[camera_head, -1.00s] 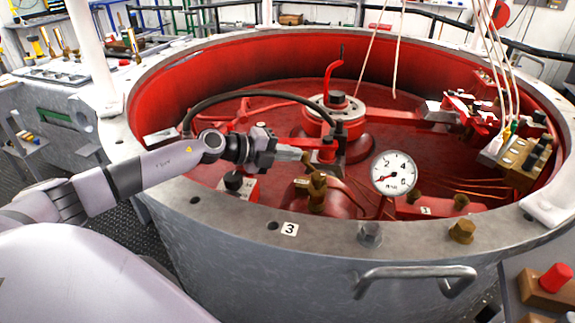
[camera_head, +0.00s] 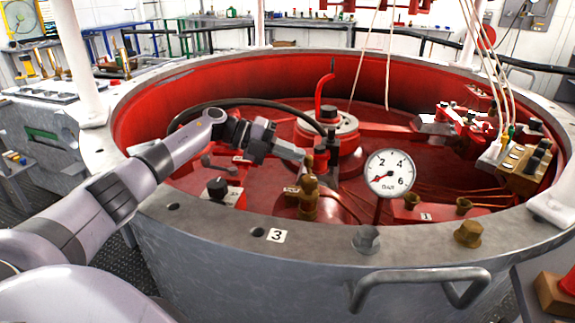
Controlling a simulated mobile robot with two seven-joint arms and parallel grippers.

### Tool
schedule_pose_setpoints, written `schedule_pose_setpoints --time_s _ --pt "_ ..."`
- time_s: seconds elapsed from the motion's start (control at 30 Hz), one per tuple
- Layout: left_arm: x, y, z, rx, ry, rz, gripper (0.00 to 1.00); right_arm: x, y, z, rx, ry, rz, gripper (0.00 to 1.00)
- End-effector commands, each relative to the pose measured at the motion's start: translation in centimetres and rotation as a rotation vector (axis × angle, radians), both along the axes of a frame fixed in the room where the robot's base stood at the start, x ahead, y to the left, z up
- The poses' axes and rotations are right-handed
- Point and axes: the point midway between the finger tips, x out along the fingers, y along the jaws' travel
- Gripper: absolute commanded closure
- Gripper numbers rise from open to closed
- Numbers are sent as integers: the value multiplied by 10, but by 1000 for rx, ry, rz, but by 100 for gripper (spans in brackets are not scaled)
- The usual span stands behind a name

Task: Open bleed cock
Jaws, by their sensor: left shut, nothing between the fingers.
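The bleed cock (camera_head: 309,204) appears to be the small brass fitting standing inside the near side of the red drum, left of the gauge. Its upper brass part rises roughly upright. My left gripper (camera_head: 303,156) comes in from the left, shut with nothing held. Its fingertips are right by the top of the brass fitting; I cannot tell whether they touch it. The fingers and their shadow partly hide what lies behind. The white dial gauge (camera_head: 390,173) stands to the right, its needle at the low, lower-left end. My right gripper is out of view.
The grey drum rim (camera_head: 330,238) with a plate marked 3 (camera_head: 276,236) and a handle (camera_head: 420,285) runs along the front. A red hook post (camera_head: 325,95) and a black hose (camera_head: 235,103) stand behind. Ropes hang at the right by a block (camera_head: 525,165).

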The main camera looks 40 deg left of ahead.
Motion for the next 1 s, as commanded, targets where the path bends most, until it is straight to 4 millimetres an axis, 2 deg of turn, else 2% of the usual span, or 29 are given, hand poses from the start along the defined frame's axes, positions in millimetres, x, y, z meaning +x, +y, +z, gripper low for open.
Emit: schedule_pose_setpoints --time_s 1.0 --pt "-4 6 2 0 1 13 100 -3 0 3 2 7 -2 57"
